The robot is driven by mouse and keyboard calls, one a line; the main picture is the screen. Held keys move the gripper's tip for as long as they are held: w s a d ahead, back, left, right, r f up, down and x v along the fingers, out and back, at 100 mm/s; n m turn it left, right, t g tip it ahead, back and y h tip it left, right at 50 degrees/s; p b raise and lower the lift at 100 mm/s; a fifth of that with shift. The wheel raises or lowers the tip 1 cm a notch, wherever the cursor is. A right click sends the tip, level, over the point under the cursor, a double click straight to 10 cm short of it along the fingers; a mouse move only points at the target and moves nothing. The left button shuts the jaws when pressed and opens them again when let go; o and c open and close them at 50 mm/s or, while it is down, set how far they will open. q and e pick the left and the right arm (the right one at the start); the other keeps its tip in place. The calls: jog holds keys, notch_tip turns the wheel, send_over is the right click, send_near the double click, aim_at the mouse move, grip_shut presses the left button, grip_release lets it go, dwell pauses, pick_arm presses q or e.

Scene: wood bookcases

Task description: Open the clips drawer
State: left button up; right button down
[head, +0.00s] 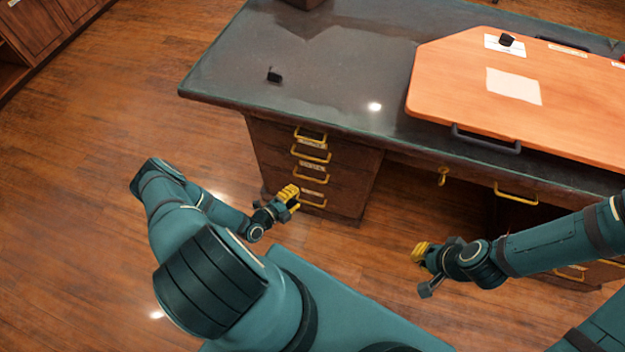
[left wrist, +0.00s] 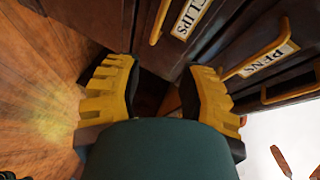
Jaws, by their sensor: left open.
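The clips drawer shows in the left wrist view with its CLIPS label (left wrist: 191,17) and a yellow handle (left wrist: 160,20) beside it. It looks closed. In the head view it belongs to the drawer stack (head: 345,185) under the desk's left end; labels there are too small to read. My left gripper (head: 290,197) is at the lower drawers, its yellow fingers open and empty in the left wrist view (left wrist: 160,68). The clips handle lies beyond the fingertips, not between them. My right gripper (head: 420,253) hangs low in front of the desk; its finger gap is unclear.
A drawer labelled PENS (left wrist: 270,60) sits beside the clips drawer. The dark desk top (head: 330,60) overhangs the drawers and carries an orange board (head: 450,80) and a small black object (head: 274,75). Wood floor (head: 90,120) is free to the left.

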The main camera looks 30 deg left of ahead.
aim_at(312, 179)
pick_arm(q)
jog(key=shift+m+t, duration=0.5)
jog(key=shift+m, duration=0.3)
jog(key=b+x, duration=0.1)
jog(key=x, duration=0.2)
jog(key=a+f+b+x, duration=0.1)
jog(key=x, duration=0.3)
jog(key=b+x, duration=0.1)
jog(key=x, duration=0.3)
jog(key=shift+w+a+f, duration=0.25)
jog(key=shift+f, duration=0.2)
jog(key=shift+c, duration=0.4)
grip_shut()
